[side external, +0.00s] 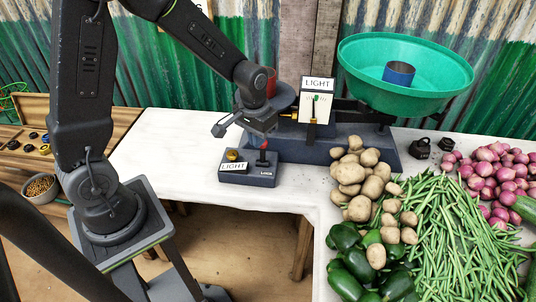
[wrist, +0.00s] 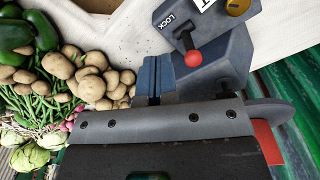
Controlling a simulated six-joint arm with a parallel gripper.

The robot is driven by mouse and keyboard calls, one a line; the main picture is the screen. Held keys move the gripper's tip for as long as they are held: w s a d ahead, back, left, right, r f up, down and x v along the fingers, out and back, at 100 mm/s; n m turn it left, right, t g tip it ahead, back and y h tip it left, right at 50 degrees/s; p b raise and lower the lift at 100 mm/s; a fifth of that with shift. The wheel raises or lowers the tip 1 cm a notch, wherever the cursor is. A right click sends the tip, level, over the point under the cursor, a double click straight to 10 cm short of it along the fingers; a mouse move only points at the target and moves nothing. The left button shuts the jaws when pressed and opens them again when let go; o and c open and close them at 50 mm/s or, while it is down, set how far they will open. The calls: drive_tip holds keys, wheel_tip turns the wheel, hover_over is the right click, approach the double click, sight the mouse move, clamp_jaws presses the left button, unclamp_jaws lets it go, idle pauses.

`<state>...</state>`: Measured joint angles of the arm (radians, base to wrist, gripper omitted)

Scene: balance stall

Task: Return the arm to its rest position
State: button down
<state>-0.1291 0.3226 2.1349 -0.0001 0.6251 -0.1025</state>
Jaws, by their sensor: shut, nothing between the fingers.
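My gripper (side external: 262,126) is at the end of my bent arm, above the grey lock box (side external: 247,176) and just left of the balance's centre. In the wrist view its two blue-grey fingers (wrist: 154,78) are together, with nothing between them. The lock box's red-knobbed lever (side external: 264,146) is just below my gripper in the side view. In the wrist view the red knob (wrist: 193,58) shows right of the fingertips, apart from them in the picture. Exact clearance cannot be told. No marker of a rest position shows.
The balance (side external: 330,145) carries a green pan (side external: 430,75) holding a blue cylinder (side external: 398,74). A red cylinder (side external: 271,82) is at its left pan, partly behind my arm. Potatoes (side external: 360,180), beans, peppers and onions cover the right side. The white table's left part (side external: 165,150) is clear.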

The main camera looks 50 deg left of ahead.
drive_tip(key=s+d+r+m+t, duration=0.1)
drive_tip(key=s+d+r+t, duration=0.1)
drive_tip(key=s+r, duration=0.6)
drive_tip(key=s+d+r+m+t, duration=0.1)
drive_tip(key=s+d+r+t, duration=0.1)
drive_tip(key=s+r, duration=0.6)
drive_tip(key=shift+s+d+r+m+t, duration=0.15)
drive_tip(key=shift+d+r+m+t, duration=0.3)
drive_tip(key=shift+r, duration=0.5)
